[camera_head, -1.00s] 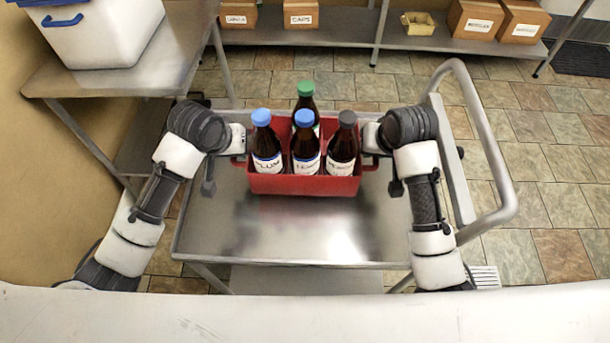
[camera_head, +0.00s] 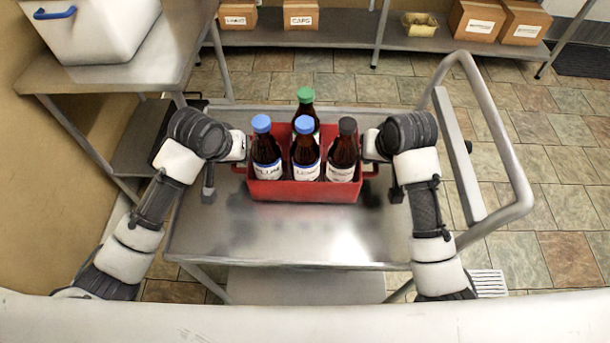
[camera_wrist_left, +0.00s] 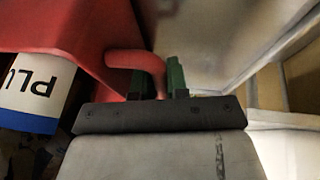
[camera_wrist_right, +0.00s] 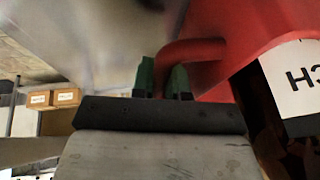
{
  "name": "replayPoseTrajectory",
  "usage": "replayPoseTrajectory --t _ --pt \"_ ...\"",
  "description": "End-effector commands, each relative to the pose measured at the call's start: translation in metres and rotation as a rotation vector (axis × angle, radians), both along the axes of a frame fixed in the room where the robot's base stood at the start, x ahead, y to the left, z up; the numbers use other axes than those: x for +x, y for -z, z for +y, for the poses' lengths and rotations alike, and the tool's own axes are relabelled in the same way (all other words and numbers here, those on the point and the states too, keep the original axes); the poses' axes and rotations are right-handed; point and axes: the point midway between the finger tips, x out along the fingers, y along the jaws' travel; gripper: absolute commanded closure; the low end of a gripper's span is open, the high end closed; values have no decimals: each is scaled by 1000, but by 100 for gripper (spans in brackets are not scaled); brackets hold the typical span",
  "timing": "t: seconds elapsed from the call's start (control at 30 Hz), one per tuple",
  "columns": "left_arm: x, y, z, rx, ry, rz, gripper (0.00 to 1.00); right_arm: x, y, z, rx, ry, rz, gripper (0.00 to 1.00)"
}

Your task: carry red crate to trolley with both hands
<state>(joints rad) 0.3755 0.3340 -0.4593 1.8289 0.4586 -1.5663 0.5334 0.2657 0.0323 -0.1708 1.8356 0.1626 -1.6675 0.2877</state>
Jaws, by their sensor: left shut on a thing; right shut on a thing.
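The red crate (camera_head: 305,190) is level over the metal top of the trolley (camera_head: 290,240), towards its far side. I cannot tell whether its base touches the top. It holds several dark bottles with blue, green and black caps, all upright. My left gripper (camera_wrist_left: 158,80) is shut on the crate's left handle (camera_wrist_left: 135,58), its green fingers on either side of the bar. My right gripper (camera_wrist_right: 164,80) is shut on the right handle (camera_wrist_right: 190,48) in the same way. In the head view both arms flank the crate.
The trolley's push handle (camera_head: 522,190) rises on the right. A metal table (camera_head: 45,80) with a white and blue box (camera_head: 95,30) stands at the left. A low shelf (camera_head: 340,32) with cardboard boxes is at the back. The trolley top's near half is clear.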

Motion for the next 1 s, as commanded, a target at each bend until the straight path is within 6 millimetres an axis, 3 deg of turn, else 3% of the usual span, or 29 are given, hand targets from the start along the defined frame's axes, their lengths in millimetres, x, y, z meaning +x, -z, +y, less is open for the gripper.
replayPoseTrajectory --t 0.1,0.13,0.3,0.67,1.0 --pt "2 5 1 0 -3 -8 100 1 5 -1 0 4 -8 100" --pt "0 9 1 3 -3 0 84 0 8 -2 -3 3 1 84" --pt "0 6 1 2 -2 0 60 0 6 -1 -1 3 0 60" --pt "-2 0 1 0 0 -2 60 0 6 0 0 0 0 60" --pt "-20 -45 11 1 -1 -5 60 0 6 0 0 0 0 60"
